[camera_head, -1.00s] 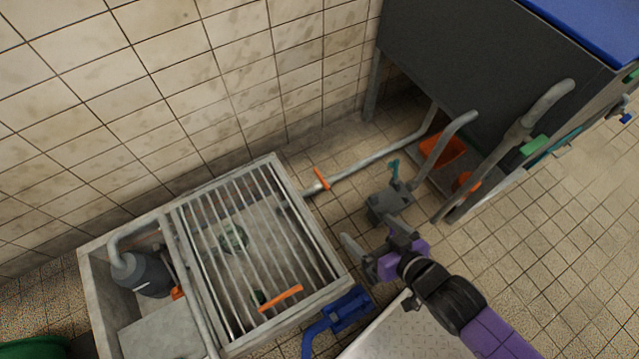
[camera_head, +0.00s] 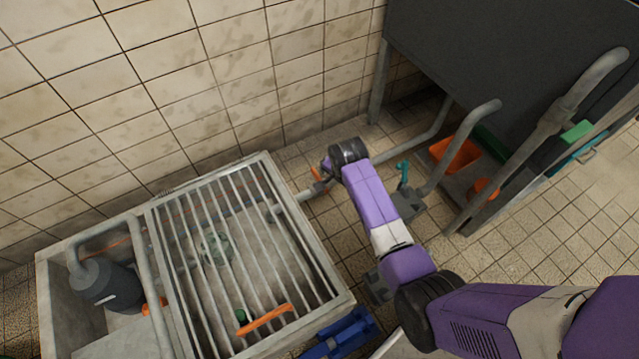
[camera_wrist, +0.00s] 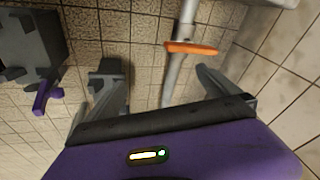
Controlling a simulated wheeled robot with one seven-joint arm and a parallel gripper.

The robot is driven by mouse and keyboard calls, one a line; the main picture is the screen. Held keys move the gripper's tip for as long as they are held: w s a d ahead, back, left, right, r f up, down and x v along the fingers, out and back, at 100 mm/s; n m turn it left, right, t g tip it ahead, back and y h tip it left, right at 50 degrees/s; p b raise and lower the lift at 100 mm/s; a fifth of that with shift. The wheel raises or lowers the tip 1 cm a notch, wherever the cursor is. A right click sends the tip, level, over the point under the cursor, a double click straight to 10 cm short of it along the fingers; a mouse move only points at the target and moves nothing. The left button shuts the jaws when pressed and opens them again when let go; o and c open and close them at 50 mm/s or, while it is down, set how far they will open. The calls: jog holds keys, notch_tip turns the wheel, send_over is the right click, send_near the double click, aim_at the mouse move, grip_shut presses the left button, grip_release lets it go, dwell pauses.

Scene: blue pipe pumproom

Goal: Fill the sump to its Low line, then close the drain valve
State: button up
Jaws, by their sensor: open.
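The sump is a pale concrete basin (camera_head: 312,318) with a barred grate (camera_head: 176,300); a round greenish fitting (camera_head: 218,248) shows beneath the bars. I cannot make out a water level or a Low line. A valve with an orange lever (camera_head: 316,173) sits on the grey pipe to the right of the sump, partly hidden by my arm; the lever lies across the pipe in the wrist view (camera_wrist: 190,48). I cannot tell which valve is the drain valve. My gripper (camera_wrist: 165,88) is open and empty, with the lever just beyond its fingers. Its fingers are hidden in the head view.
Another orange handle (camera_head: 265,320) is at the grate's front. A dark pump (camera_head: 107,287) stands in the left compartment. A teal handle (camera_head: 403,174) and an orange bin (camera_head: 455,155) are right of my arm. A tiled wall (camera_head: 190,110) closes the back.

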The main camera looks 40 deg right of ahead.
aim_at(320, 178)
jog(key=w+m+g+b, duration=0.1)
jog(key=w, duration=0.1)
jog(key=w+a+r+m+y+b, duration=0.1)
jog(key=w+b, duration=0.1)
jog(key=w, duration=0.1)
jog(key=w+r+m+g+y+b, duration=0.1)
jog(key=w+m+b, duration=0.1)
jog(key=w, duration=0.1)
jog(key=shift+a+r+g, duration=0.2)
jog(key=shift+a+g, duration=0.05)
jog(key=shift+g, duration=0.05)
notch_tip(320, 178, down, 8)
jog(key=b, duration=0.4)
jog(key=shift+r, duration=0.25)
jog(key=c, duration=1)
